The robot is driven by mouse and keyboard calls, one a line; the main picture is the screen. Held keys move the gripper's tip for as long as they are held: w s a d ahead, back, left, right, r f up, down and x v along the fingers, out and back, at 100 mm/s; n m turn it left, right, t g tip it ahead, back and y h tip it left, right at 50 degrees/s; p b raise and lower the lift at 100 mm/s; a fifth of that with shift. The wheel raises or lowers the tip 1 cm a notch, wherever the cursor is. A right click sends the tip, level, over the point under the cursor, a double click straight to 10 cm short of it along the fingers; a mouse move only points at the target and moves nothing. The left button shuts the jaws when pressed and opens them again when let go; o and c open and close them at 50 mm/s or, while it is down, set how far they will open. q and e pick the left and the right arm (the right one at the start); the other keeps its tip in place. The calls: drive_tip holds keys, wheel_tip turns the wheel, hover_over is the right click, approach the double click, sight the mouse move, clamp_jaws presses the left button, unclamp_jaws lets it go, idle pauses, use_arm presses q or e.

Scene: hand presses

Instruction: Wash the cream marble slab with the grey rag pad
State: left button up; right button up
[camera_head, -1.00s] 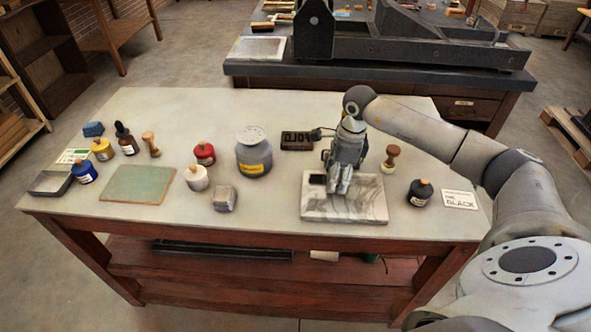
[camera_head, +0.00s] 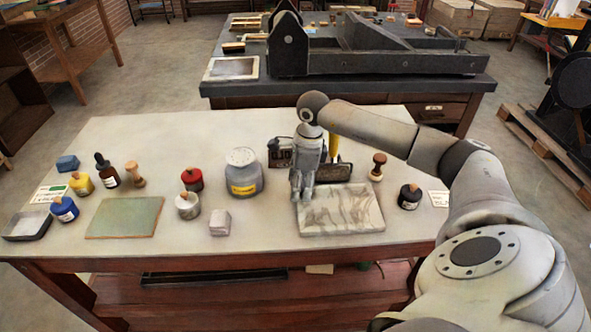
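The cream marble slab (camera_head: 345,212), with grey streaks across its top, lies flat near the right front of the table. A small pale grey block-shaped pad (camera_head: 220,223), which looks like the grey rag pad, sits left of the slab, apart from it. My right gripper (camera_head: 302,200) points down at the slab's left back corner. Its fingers look close together, but I cannot tell whether they are shut or touch the slab. No held object shows. My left gripper is not in view.
A dark tool with a yellow handle (camera_head: 333,148) stands behind the slab. A grey jar (camera_head: 243,174), a red-topped jar (camera_head: 192,180) and a white jar (camera_head: 187,206) stand left. A black bottle (camera_head: 409,197) and wooden stamp (camera_head: 377,167) stand right. A green mat (camera_head: 125,218) lies left.

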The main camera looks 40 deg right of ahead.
drive_tip(key=r, duration=0.1)
drive_tip(key=p, duration=0.1)
drive_tip(key=r, duration=0.1)
drive_tip(key=shift+s+d+r, duration=0.25)
drive_tip(key=shift+r, duration=0.1)
drive_tip(key=shift+w+a+r+p, duration=0.1)
drive_tip(key=shift+r+p, duration=0.55)
drive_tip(key=shift+r, duration=0.05)
drive_tip(key=shift+r+p, duration=0.45)
drive_tip(key=shift+r, duration=0.45)
